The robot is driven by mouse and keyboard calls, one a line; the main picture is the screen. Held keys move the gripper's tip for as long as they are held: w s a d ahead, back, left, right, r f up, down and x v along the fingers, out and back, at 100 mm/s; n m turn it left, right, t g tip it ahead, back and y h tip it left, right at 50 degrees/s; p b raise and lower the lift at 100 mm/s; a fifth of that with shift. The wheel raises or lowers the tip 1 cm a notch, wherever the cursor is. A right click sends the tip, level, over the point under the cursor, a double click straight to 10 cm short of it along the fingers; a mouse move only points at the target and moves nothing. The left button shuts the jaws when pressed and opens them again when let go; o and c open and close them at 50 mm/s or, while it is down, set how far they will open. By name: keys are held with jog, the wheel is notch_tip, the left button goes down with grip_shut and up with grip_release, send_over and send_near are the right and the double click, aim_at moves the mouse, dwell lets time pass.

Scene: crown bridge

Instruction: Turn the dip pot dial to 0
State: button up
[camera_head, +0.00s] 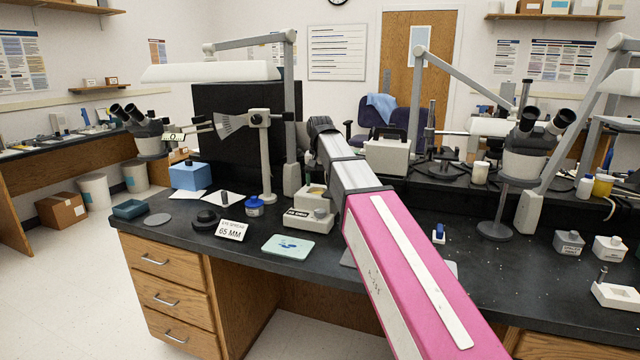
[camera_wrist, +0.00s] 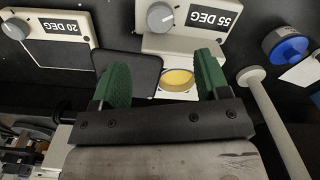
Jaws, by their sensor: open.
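In the wrist view, a pale unit with a yellow round well (camera_wrist: 178,80) carries a grey dial (camera_wrist: 160,17) and a label (camera_wrist: 214,17) reading 55 DEG upside down. This looks like the dip pot; it also shows in the head view as a cream unit (camera_head: 316,222) left of my arm. The dial's pointer is too small to read. My gripper (camera_wrist: 160,78) is open, its green fingers apart and empty in the picture on either side of the well. The dial lies beyond the fingertips, untouched. I cannot make out the gripper's fingers in the head view.
A second unit with a 20 DEG label (camera_wrist: 62,28) and its own dial (camera_wrist: 16,29) sits at left in the wrist view. A blue-lidded pot (camera_wrist: 286,45) and a pale post (camera_wrist: 272,120) stand at right.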

aim_at(320, 210)
jog(key=shift+c, duration=1.4)
notch_tip(320, 210, down, 10)
jog(key=m, duration=0.6)
jog(key=shift+w+f, duration=0.1)
jog(key=shift+f, duration=0.15)
jog(key=c, duration=0.7)
